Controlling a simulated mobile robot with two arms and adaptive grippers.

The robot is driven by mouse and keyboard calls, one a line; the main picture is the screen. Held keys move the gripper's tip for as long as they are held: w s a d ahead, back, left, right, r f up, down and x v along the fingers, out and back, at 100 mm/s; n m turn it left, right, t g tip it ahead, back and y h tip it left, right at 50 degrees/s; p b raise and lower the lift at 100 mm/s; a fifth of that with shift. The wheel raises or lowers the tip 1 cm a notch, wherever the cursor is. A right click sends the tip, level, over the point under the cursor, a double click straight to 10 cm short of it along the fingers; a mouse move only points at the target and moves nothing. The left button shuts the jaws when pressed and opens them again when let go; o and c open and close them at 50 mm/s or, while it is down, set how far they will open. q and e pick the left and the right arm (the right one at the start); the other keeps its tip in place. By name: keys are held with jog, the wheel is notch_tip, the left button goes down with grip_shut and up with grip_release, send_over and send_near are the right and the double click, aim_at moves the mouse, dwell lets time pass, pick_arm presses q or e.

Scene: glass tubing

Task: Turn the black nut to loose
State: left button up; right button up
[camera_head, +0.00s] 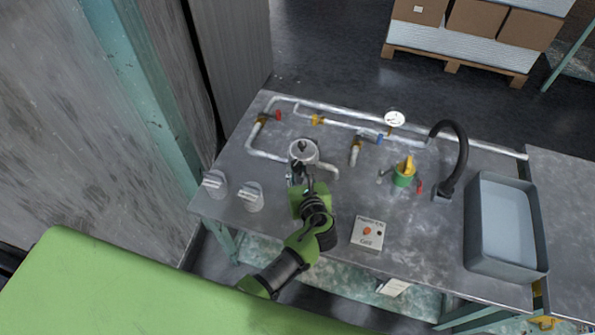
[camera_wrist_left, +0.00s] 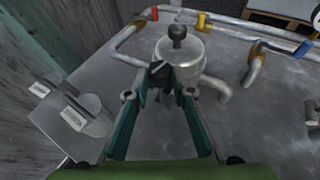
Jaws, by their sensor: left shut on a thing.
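A silvery round vessel (camera_head: 304,151) with a black knob on its lid stands at the tubing on the table. It also shows in the left wrist view (camera_wrist_left: 187,66). The black nut (camera_wrist_left: 160,74) appears as a dark piece at the vessel's near side, partly hidden by the fingers. My left gripper (camera_head: 299,179) reaches to this side of the vessel. In the left wrist view its fingers (camera_wrist_left: 159,94) stand on either side of the dark piece and are shut on it. How far the nut is turned cannot be told. My right gripper is out of view.
Two labelled clear containers (camera_head: 250,197) stand left of the gripper. Pipes with coloured valves (camera_head: 356,150) run behind. A green and yellow device (camera_head: 403,173), a button box (camera_head: 367,233), a black curved spout (camera_head: 461,150) and a grey basin (camera_head: 480,225) lie to the right.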

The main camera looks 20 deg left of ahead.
pick_arm(q)
jog(key=o, duration=1.1)
jog(key=shift+o, duration=0.2)
